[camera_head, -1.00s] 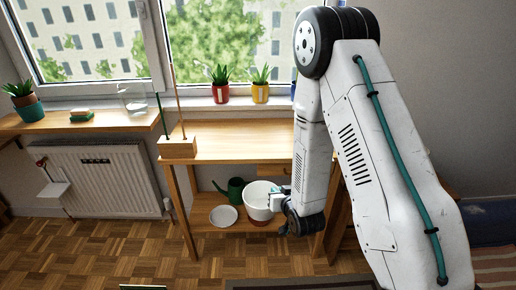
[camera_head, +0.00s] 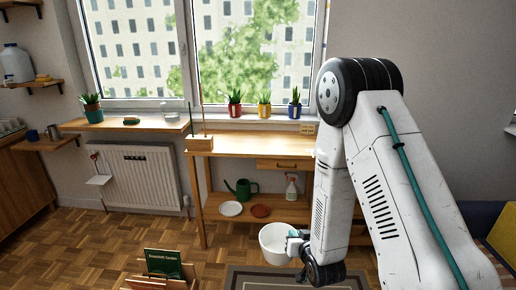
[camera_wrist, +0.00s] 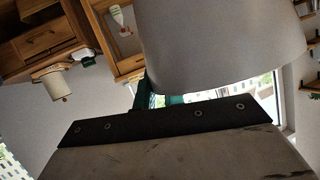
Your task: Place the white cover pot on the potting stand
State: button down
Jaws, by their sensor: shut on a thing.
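The white cover pot (camera_head: 279,243) is in my gripper (camera_head: 296,243), held at the right side of its wall, upright and clear of the stand. In the wrist view the pot (camera_wrist: 225,40) fills the upper middle, and the teal fingers of my gripper (camera_wrist: 158,98) meet its lower edge. The fingertips are partly hidden by the pot and the wrist. The wooden potting stand (camera_head: 245,145) is below the window, behind the pot. Its bare top has a wooden block with upright sticks at the left end. My arm covers its right end.
On the stand's lower shelf are a green watering can (camera_head: 243,189), a white plate (camera_head: 231,209), a terracotta saucer (camera_head: 261,211) and a spray bottle (camera_head: 291,188). Potted plants (camera_head: 264,108) line the windowsill. A box with a green book (camera_head: 163,264) is on the floor in front.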

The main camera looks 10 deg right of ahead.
aim_at(277, 145)
jog(key=u, duration=0.45)
jog(key=i, duration=1.45)
jog(key=z, duration=1.1)
